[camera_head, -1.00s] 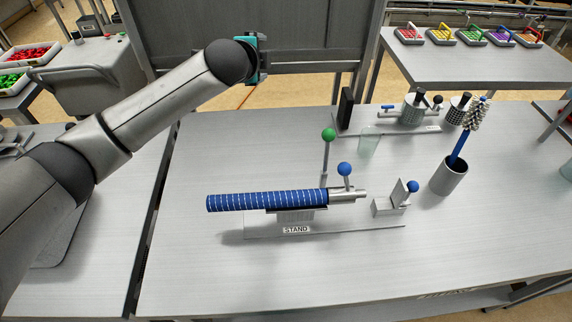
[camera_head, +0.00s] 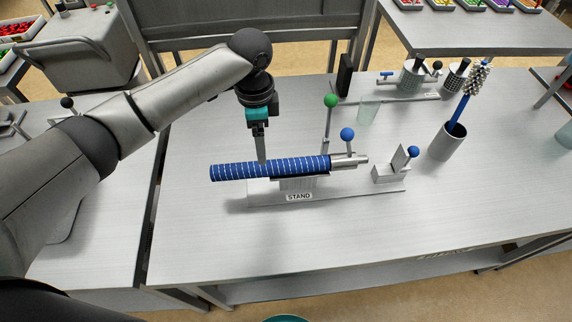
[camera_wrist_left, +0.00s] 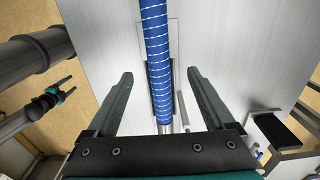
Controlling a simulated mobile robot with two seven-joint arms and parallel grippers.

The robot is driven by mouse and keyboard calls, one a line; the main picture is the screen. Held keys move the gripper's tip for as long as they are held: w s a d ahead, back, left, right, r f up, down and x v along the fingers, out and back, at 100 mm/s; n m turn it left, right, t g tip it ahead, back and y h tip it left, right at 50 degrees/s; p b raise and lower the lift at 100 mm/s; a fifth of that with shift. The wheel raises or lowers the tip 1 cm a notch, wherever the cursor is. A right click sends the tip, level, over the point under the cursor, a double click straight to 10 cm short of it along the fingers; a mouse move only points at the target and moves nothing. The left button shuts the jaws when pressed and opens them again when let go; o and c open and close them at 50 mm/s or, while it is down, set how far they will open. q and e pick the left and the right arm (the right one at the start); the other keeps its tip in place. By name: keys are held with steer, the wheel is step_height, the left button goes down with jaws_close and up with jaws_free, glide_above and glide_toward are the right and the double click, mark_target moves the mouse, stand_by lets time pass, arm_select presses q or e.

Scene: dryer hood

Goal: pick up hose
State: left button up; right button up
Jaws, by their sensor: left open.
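The blue hose (camera_head: 240,169) with white stripes lies level across the stand (camera_head: 298,197) on the table, its metal nozzle end pointing right. In the left wrist view the hose (camera_wrist_left: 155,45) runs lengthwise between the two fingers. My left gripper (camera_head: 261,160) is pointing down at the hose, left of the stand's support. In the left wrist view my left gripper (camera_wrist_left: 160,75) is open, with a finger on each side of the hose and clear gaps to it. The head view does not show clearly how far down the fingers reach. My right gripper is not in view.
A green-ball lever (camera_head: 331,101) and a blue-ball lever (camera_head: 347,134) rise by the stand. A small bracket with a blue ball (camera_head: 413,152) stands right. The front table is clear.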

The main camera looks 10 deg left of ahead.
mark_target(285, 167)
arm_select(q)
step_height(285, 167, down, 4)
steer(key=shift+r, duration=0.15)
steer(key=shift+s+d+f, duration=0.1)
steer(key=shift+f, duration=1.3)
steer(key=shift+s+f, duration=0.1)
steer(key=shift+f, duration=1.25)
jaws_close()
